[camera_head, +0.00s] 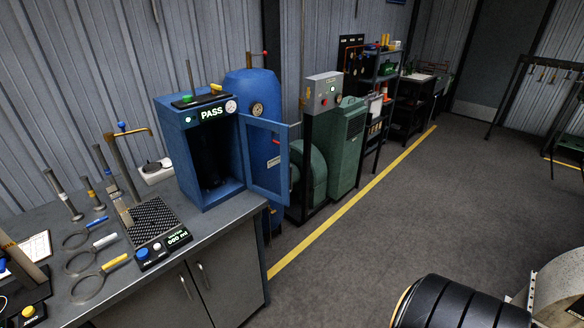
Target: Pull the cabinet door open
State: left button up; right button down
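A blue cabinet (180,150) stands on the right end of the grey workbench, with a lit "PASS" display and a round gauge on its upper front. Its door (284,160), a blue frame with a window, stands swung open to the right. The dark interior (208,150) shows, with a dark shape inside that I cannot make out. Below the bench top, two grey cupboard doors (224,275) with upright metal handles are shut. Neither of my grippers is in view.
A blue tank (262,95) and green machine (345,150) stand behind the door.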

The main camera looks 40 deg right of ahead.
aim_at(286, 169)
jog(key=l+u, duration=0.25)
jog(key=u, duration=0.15)
jog(key=l+u, duration=0.3)
jog(key=u, duration=0.15)
jog(key=l+u, duration=0.4)
jog(key=k+j, duration=0.05)
jog(key=j, duration=0.1)
